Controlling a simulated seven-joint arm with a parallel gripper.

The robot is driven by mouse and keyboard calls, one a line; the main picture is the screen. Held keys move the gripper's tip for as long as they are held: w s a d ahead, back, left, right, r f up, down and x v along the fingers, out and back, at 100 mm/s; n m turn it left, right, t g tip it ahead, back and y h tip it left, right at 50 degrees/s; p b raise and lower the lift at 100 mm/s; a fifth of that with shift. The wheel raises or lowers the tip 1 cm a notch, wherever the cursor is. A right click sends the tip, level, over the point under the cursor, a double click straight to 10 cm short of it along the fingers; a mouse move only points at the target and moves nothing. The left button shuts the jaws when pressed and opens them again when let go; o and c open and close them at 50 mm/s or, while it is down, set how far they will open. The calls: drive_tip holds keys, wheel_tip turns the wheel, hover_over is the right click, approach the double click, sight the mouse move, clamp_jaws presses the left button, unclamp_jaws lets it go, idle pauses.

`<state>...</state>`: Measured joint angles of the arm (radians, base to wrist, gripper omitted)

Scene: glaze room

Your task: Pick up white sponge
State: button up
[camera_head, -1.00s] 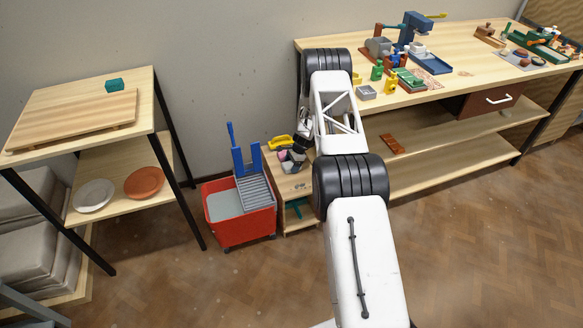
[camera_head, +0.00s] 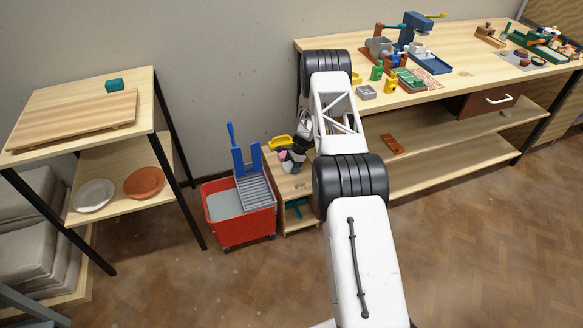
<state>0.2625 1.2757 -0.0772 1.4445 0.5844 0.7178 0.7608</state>
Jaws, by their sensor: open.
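My gripper (camera_head: 300,143) points down over a low wooden shelf unit (camera_head: 300,226), left of the long workbench and partly behind my own arm. It is small in view; its jaws are open. Just below it is a tight cluster of small things, with a pale whitish piece (camera_head: 298,157) and a pinkish piece (camera_head: 284,156). The whitish piece may be the white sponge, but it is too small and too covered to be sure. I cannot tell whether the fingers touch it.
A yellow tray (camera_head: 280,142) lies beside the cluster. A red mop bucket (camera_head: 248,226) with a blue-handled wringer stands close on the left. The workbench (camera_head: 460,85) at right carries tools and several blocks. A wooden rack (camera_head: 45,101) stands at far left.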

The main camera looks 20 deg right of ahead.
sight(289, 166)
drive_tip(key=c, duration=0.7)
drive_tip(key=shift+r, duration=0.15)
drive_tip(key=shift+r, duration=0.7)
drive_tip(key=shift+s+r, duration=0.2)
drive_tip(key=shift+r, duration=0.35)
drive_tip(key=shift+s+r, duration=0.15)
drive_tip(key=shift+r, duration=0.35)
drive_tip(key=s+a, duration=0.1)
drive_tip(key=s, duration=0.4)
drive_tip(key=s+a+r, duration=0.1)
drive_tip(key=s, duration=0.4)
drive_tip(key=s+a, duration=0.1)
drive_tip(key=s, duration=0.4)
drive_tip(key=shift+r, duration=0.2)
